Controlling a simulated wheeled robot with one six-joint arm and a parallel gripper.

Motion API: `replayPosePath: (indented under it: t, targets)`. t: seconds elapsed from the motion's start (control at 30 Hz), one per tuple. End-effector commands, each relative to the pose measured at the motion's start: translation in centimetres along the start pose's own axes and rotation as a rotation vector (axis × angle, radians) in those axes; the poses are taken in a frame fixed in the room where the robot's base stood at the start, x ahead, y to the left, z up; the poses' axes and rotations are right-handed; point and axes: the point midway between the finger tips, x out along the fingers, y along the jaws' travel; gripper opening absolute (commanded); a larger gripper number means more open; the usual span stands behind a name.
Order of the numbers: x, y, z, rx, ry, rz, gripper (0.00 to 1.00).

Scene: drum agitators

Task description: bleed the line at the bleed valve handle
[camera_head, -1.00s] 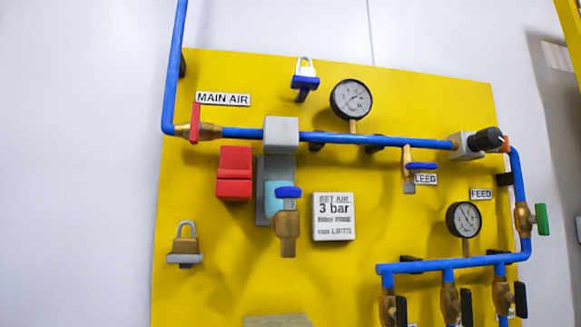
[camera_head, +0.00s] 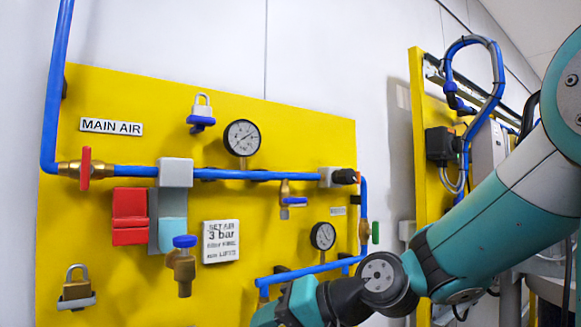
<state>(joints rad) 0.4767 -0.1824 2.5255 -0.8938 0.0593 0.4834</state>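The bleed valve handle (camera_head: 293,201) is a small blue lever on a brass valve hanging under the blue pipe, right of the middle of the yellow panel. It points to the right. Its label is not readable now. A second brass valve with a blue handle (camera_head: 185,241) hangs below the grey and light-blue filter unit (camera_head: 167,218). My teal and grey arm reaches in from the right, and its wrist links are low in front of the panel. My gripper is out of the picture, below the frame, so its fingers cannot be seen.
The MAIN AIR valve has a red handle (camera_head: 85,169) across the pipe. Two gauges (camera_head: 241,138) (camera_head: 323,236), a black regulator knob (camera_head: 344,176), a green handle (camera_head: 375,232) and a padlock (camera_head: 76,284) are on the panel. My arm covers its lower right.

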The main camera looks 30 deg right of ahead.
Motion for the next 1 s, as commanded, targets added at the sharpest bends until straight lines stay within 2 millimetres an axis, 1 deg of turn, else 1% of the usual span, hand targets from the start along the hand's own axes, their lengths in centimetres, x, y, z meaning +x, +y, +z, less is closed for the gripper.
replayPosePath:
  t: [0.03, 0.07, 0.1, 0.17, 0.2, 0.3, 0.4, 0.47, 0.57, 0.67, 1.0]
  targets:
    - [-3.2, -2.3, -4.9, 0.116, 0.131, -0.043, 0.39]
    - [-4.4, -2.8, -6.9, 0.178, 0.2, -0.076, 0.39]
    - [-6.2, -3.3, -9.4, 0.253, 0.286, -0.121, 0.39]
    - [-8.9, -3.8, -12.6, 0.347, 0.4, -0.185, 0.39]
    - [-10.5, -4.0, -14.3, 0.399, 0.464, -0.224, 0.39]
    - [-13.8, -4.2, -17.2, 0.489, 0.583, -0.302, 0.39]
    - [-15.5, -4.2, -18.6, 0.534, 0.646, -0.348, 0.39]
    - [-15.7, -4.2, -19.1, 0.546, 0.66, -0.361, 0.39]
    - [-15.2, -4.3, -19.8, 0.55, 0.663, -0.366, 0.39]
    - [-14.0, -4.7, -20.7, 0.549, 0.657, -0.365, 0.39]
    - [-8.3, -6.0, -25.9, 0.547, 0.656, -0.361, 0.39]
